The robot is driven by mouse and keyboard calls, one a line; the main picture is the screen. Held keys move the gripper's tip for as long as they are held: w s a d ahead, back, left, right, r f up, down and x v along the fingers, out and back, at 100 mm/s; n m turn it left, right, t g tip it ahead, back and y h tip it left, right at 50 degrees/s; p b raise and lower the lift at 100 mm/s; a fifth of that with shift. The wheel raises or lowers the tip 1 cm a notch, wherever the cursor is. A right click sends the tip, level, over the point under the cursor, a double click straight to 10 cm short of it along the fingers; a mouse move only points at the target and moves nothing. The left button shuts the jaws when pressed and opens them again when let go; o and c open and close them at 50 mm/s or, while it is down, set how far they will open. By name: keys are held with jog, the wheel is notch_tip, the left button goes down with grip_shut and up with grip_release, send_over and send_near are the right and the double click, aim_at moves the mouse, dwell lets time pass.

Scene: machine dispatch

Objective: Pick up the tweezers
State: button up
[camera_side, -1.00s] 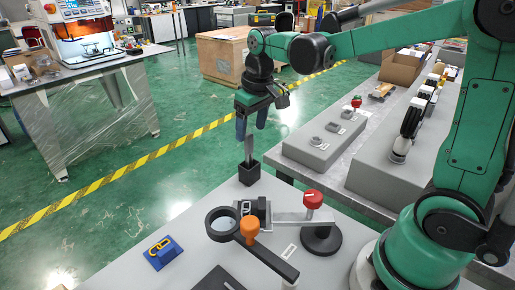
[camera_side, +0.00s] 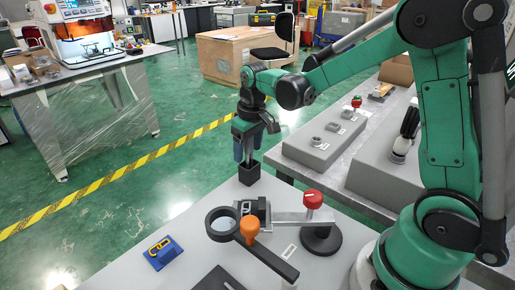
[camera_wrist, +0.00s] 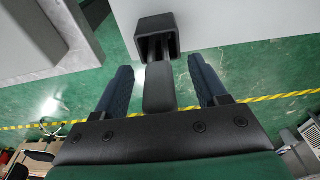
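The tweezers (camera_wrist: 159,90) are grey and stand upright in a small black square holder (camera_side: 249,174) at the table's far corner. The holder also shows at the top of the wrist view (camera_wrist: 157,26). My gripper (camera_side: 247,157) points down just above the holder. In the wrist view my gripper (camera_wrist: 160,68) is open, with one blue finger on each side of the tweezers and a gap on both sides. In the side view the fingers hide most of the tweezers.
On the same table are a magnifier ring (camera_side: 222,224) with an orange knob (camera_side: 250,229), a red-knobbed lever (camera_side: 313,200) and a blue block (camera_side: 163,252). A bench with a grey control box (camera_side: 318,146) stands to the right. The table left of the holder is clear.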

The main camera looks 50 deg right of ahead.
grip_shut()
notch_tip(320, 180, up, 20)
dwell(0.8)
